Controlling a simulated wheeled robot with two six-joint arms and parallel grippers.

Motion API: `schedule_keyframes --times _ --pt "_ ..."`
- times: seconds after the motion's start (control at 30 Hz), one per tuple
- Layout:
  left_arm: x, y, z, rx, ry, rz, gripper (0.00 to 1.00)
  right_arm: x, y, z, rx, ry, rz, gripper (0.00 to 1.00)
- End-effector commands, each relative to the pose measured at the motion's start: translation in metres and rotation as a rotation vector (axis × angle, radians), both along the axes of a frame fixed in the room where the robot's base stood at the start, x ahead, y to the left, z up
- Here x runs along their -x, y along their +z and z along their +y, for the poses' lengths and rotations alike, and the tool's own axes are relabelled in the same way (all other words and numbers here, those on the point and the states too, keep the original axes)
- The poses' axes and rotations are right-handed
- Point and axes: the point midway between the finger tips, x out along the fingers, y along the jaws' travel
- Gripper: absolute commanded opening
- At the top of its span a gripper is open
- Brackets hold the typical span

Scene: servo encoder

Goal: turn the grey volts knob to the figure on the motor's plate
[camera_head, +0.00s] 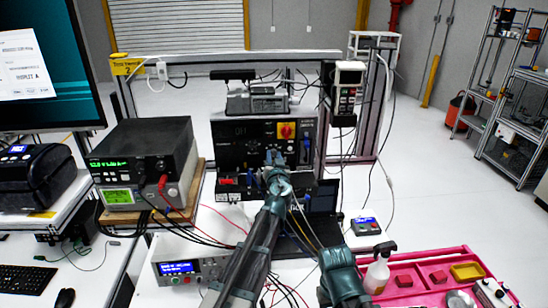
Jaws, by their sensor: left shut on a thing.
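My left gripper (274,166) reaches up to the front of a black control panel (232,155) in the middle. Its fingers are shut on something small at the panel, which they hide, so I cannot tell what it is. I cannot make out a grey volts knob for certain. A grey machine (262,98), perhaps the motor, sits on top of the panel; no figure on it can be read. Part of my right arm (342,276) shows at the bottom, and its fingers are not visible.
A bench supply with a blue display (176,268) stands at lower left, with stacked instruments (140,150) behind it. Red and black leads cross the bench. A pink tray (420,262) with a spray bottle (377,273) lies at lower right. A small blue-screened box (366,225) sits nearby.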

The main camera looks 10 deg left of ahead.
Motion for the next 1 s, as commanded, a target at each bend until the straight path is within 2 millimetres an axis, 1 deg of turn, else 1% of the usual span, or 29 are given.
schedule_keyframes --times 0.17,0.37,1.0 --pt "0.0001 0.0000 -0.0001 -0.050 0.000 0.015 0.00 0.0000 -0.0001 0.0000 0.000 0.000 0.000 0.50" --pt "0.0002 -0.0001 -0.0002 -0.180 0.000 0.053 0.00 0.0000 -0.0001 0.0000 0.000 0.000 0.000 0.50" --pt "0.0003 -0.0004 -0.0005 -0.759 0.000 0.225 0.00 0.0000 -0.0004 0.0000 0.000 0.000 0.000 0.50"
